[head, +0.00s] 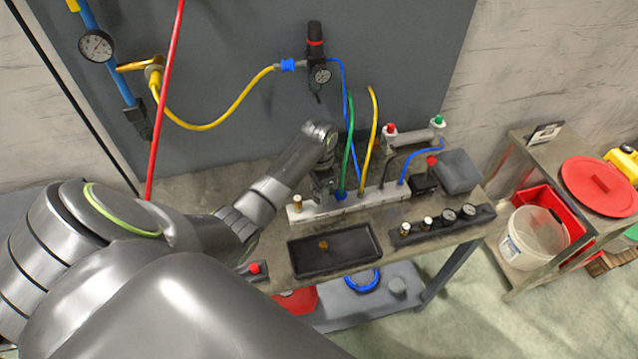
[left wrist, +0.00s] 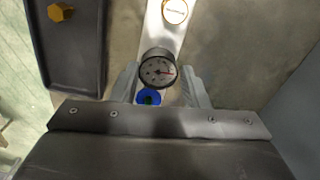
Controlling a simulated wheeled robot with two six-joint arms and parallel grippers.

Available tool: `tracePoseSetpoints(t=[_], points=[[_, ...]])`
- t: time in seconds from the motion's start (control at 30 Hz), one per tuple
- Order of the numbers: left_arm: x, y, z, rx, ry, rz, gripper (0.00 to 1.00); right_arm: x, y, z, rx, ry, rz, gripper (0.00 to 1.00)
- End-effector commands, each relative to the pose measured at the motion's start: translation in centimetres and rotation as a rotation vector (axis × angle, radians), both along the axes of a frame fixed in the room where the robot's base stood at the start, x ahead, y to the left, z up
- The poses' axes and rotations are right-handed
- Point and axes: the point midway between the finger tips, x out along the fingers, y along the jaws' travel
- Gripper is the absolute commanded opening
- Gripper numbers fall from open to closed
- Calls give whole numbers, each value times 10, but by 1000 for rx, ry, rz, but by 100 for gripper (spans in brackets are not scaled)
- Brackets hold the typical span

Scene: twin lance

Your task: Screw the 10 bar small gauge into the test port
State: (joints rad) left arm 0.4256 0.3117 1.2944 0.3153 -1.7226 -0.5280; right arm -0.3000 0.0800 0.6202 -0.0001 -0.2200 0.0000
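In the head view my left gripper (head: 323,190) points down over the white manifold block (head: 370,199); there the gauge is hidden. In the left wrist view the gauge is over the manifold (left wrist: 157,35), between a brass fitting (left wrist: 175,11) and a blue fitting (left wrist: 148,97). I cannot tell whether it touches a port, and its marking is unreadable. My right gripper is out of view.
A black tray (head: 301,267) holds a brass hex piece (head: 323,245). A black rack (head: 441,226) holds two gauges and two brass-topped parts. A grey box (head: 459,171) stands at the bench's right end.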

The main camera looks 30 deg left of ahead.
Motion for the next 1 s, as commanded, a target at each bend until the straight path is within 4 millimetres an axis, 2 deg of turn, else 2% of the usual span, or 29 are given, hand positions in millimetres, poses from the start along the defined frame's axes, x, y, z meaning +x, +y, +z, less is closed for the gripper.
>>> tracePoseSetpoints(t=[0.03,0.27,0.37,1.0], points=[[1,2,0,6,-3,1,29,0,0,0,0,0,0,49],[1,4,1,11,-5,-8,0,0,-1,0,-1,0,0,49],[1,4,1,12,-5,-70,0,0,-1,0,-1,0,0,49],[2,6,3,19,-9,-808,0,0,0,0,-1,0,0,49]])
